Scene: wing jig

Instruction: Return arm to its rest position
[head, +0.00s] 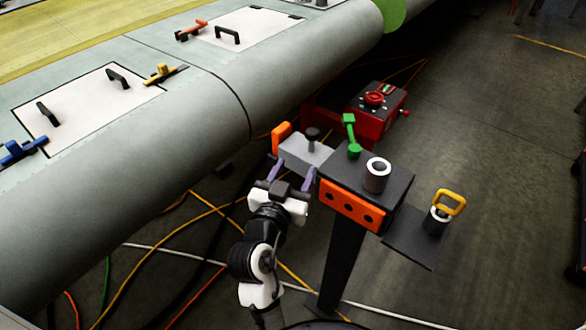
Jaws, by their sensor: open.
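The fingers are close to the near side of a grey block (304,151) with a black knob on top and an orange end piece. I cannot tell whether the fingers touch the block. Nothing shows held between them.
A dark stand (345,165) right of my gripper carries a green-handled tool (350,137), a white-grey ring (376,176) and, on a lower shelf, a yellow-handled piece (446,206). The wing (180,130) fills the left. A red box (377,102) stands behind. Cables cross the floor.

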